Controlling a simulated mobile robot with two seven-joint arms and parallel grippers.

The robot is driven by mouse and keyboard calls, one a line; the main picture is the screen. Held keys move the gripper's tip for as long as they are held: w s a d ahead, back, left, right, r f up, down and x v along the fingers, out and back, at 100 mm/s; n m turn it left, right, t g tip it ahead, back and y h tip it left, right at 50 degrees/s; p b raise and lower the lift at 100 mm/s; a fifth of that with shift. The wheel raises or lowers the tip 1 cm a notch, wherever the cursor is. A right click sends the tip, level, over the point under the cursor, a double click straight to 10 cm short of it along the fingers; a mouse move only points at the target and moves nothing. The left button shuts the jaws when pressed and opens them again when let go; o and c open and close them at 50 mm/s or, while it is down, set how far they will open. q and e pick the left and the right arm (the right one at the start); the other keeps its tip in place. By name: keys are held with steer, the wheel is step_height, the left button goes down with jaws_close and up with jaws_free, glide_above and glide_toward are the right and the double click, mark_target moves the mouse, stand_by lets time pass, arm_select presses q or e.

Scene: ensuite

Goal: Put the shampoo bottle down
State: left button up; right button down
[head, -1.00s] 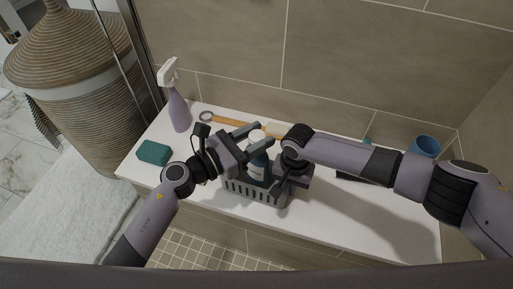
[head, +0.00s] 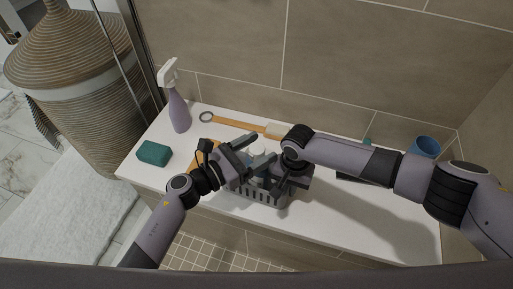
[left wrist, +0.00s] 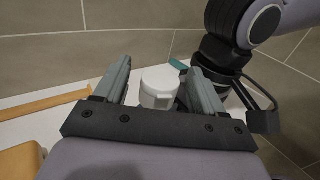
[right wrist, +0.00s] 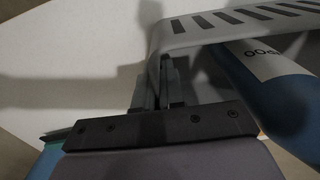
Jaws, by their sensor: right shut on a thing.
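The shampoo bottle's white cap (left wrist: 158,88) stands between my left gripper's fingers (left wrist: 162,80) in the left wrist view, with a gap on each side. In the head view, the cap (head: 258,147) shows by my open left gripper (head: 255,153), and its body is mostly hidden. The right wrist view shows its blue body and white label (right wrist: 262,62) beside the grey slotted caddy (right wrist: 235,25). The caddy (head: 255,194) sits at the shelf's front. My right gripper (right wrist: 157,85) is shut on the caddy's wall; in the head view its fingers (head: 275,185) are partly hidden.
The white shelf (head: 340,215) holds a lilac spray bottle (head: 179,110) and green sponge (head: 153,153) at left, a wooden brush (head: 240,123) along the back, and a blue cup (head: 425,147) at right. The tiled wall is behind. The front right of the shelf is clear.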

arm_select(q)
steer(key=shift+r, duration=0.15)
steer(key=s+a+n+t+y, duration=0.3)
steer(key=s+a+n+y, duration=0.15)
steer(key=a+n, duration=0.65)
steer(key=s+a+n+t+y, duration=0.35)
steer(key=a+n+y, duration=0.2)
steer(key=n, duration=0.95)
steer(key=s+a+f+n+g+y, duration=0.1)
steer(key=s+f+n+g, duration=0.5)
steer(key=n, duration=1.2)
steer(key=s+f, duration=0.2)
steer(key=s, duration=0.2)
steer(key=shift+a+y, duration=0.25)
steer(key=shift+y, duration=0.15)
